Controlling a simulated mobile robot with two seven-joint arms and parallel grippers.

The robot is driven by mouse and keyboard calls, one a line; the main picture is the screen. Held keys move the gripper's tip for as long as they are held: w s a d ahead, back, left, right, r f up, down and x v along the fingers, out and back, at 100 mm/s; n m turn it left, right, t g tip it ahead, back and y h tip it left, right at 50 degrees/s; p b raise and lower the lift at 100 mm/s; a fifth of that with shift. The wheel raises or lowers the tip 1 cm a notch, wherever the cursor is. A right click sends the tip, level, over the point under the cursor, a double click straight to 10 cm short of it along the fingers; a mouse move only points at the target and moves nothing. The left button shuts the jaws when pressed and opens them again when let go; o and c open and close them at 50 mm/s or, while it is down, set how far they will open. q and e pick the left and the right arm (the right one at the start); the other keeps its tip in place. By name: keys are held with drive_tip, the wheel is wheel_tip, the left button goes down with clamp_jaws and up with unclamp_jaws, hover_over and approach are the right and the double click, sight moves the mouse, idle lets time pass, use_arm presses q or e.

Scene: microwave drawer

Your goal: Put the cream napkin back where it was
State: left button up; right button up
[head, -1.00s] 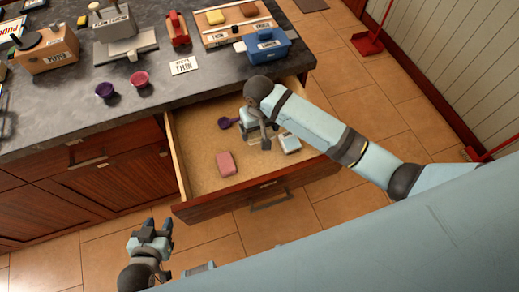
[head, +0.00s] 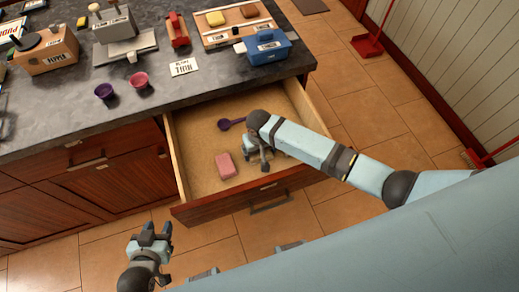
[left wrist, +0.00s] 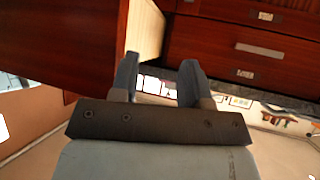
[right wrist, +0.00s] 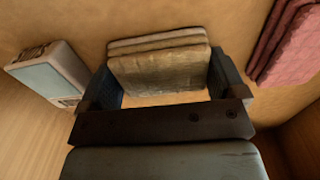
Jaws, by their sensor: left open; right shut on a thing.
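The cream napkin (right wrist: 160,70), a folded stack, is between the fingers of my right gripper (right wrist: 161,72) in the right wrist view. My right gripper (head: 266,162) is shut on it, inside the open drawer (head: 195,142). The arm hides the napkin in the head view. I cannot tell whether it touches the drawer floor. A folded pink cloth (head: 226,165) lies left of the gripper; it also shows in the right wrist view (right wrist: 291,45). My left gripper (head: 153,230) is open and empty in front of the cabinet, outside the drawer.
A purple scoop (head: 230,124) lies farther back in the drawer. A white device with a pale screen (right wrist: 50,72) lies near the napkin. The counter (head: 145,115) above holds a purple cup (head: 104,92), a pink cup (head: 140,80) and a blue box (head: 268,48). The drawer's left part is clear.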

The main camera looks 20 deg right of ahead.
drive_tip(key=shift+f, duration=0.15)
drive_tip(key=o, duration=0.6)
wheel_tip(320, 180, up, 12)
drive_tip(key=shift+r+p, duration=0.2)
drive_tip(key=shift+p, duration=0.15)
